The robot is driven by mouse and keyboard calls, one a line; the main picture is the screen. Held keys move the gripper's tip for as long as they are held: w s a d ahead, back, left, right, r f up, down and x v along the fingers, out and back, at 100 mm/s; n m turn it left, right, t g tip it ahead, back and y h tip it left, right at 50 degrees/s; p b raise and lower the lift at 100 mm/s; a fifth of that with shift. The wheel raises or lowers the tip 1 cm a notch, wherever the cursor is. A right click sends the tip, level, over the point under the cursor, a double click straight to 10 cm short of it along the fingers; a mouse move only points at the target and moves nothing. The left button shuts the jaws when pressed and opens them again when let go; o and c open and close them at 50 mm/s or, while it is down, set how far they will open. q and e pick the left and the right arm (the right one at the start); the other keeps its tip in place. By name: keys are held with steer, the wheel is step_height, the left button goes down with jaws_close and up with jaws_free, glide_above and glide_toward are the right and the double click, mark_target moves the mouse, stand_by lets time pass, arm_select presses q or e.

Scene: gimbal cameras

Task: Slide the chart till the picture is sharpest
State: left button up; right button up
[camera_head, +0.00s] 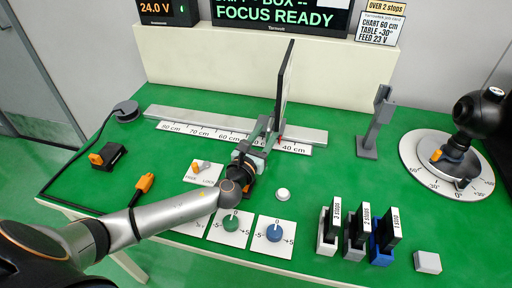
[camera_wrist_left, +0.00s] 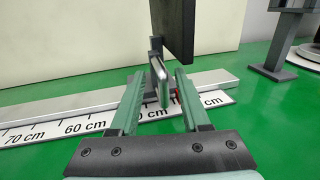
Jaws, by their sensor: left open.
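The chart (camera_head: 285,85) is a tall dark panel seen nearly edge-on, standing upright on a pale rail (camera_head: 185,116). It also shows in the left wrist view (camera_wrist_left: 176,30), with a grey upright handle (camera_wrist_left: 160,82) in front. A red pointer (camera_wrist_left: 178,94) sits by the scale strip, in the head view between the partly hidden 50 and the 40 cm marks. My left gripper (camera_head: 262,135) is open at the chart's foot. In the wrist view its green fingers (camera_wrist_left: 157,96) stand on either side of the handle, with gaps showing. The right gripper is not in view.
A screen (camera_head: 280,17) reads FOCUS READY; a job card (camera_head: 382,27) says CHART 60 cm. A grey post (camera_head: 375,122) stands right of the rail. A black device stands on a round dial (camera_head: 418,165). Knobs and filter blocks (camera_head: 355,240) line the front.

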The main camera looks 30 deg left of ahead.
arm_select(q)
steer(key=s, duration=1.1)
steer(key=shift+s+d, duration=0.15)
steer(key=shift+d, duration=0.1)
